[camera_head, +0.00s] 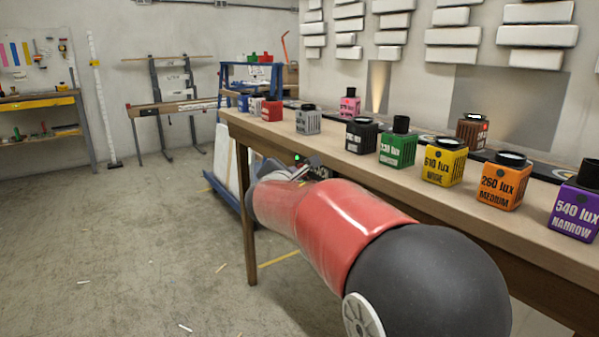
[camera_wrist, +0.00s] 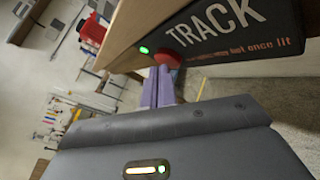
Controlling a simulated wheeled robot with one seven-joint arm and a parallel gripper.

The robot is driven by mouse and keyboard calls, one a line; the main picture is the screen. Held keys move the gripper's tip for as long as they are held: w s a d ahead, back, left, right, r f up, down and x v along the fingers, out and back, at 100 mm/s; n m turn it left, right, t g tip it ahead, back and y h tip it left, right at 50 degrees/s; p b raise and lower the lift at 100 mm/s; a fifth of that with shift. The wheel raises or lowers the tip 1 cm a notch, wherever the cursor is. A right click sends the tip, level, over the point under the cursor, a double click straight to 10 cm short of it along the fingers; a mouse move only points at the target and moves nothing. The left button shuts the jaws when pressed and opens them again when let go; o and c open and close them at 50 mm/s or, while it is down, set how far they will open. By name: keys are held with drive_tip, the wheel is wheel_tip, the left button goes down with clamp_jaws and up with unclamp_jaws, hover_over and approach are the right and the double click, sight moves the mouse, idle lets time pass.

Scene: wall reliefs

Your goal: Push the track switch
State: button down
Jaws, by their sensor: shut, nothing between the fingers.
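The track switch is a dark box (camera_wrist: 245,38) with white "TRACK" lettering, orange smaller text and a red button (camera_wrist: 168,59) in the wrist view. A small green light (camera_wrist: 144,50) glows beside the button. My gripper (camera_wrist: 160,76) is shut and empty, its purple-grey fingers pointing at the button. The tips are right at the button or just short of it; I cannot tell whether they touch. In the head view my gripper (camera_head: 308,169) is beside the bench's front edge, partly behind my red arm. I cannot make out the switch clearly there.
A long wooden bench (camera_head: 350,165) holds several coloured lamp boxes, including a green one (camera_head: 397,147), a yellow one (camera_head: 444,163) and an orange one (camera_head: 504,184). A blue-framed cart (camera_head: 232,185) stands behind my arm. The concrete floor (camera_head: 120,250) at left is mostly open.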

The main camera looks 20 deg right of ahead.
drive_tip(key=shift+a, duration=0.25)
drive_tip(key=s+a, duration=0.2)
drive_tip(key=a, duration=0.3)
drive_tip(key=shift+a, duration=0.35)
drive_tip(key=s+d+f+m+g+p, duration=0.1)
drive_tip(key=s+d+m+g, duration=0.1)
drive_tip(key=s+d+m, duration=0.3)
drive_tip(key=s+d+f+m+g, duration=0.1)
drive_tip(key=s+f+m+g, duration=0.15)
drive_tip(key=s, duration=0.55)
drive_tip(key=s+d+f+m+g+p, duration=0.1)
drive_tip(key=s+d+m+g, duration=0.15)
drive_tip(key=s+m, duration=0.3)
drive_tip(key=s+a+f+m+y, duration=0.2)
drive_tip(key=s+m, duration=0.1)
drive_tip(key=s, duration=0.2)
drive_tip(key=s+a+f+m+g+y+p, duration=0.1)
drive_tip(key=s+a+f+m+y, duration=0.1)
drive_tip(key=s, duration=0.4)
drive_tip(key=s+a+f+m+g+y+p, duration=0.1)
drive_tip(key=s+a+f+m+y, duration=0.1)
drive_tip(key=s+m, duration=0.3)
drive_tip(key=shift+s+f+y, duration=0.6)
drive_tip(key=shift+s+y, duration=0.05)
drive_tip(key=shift+y, duration=0.05)
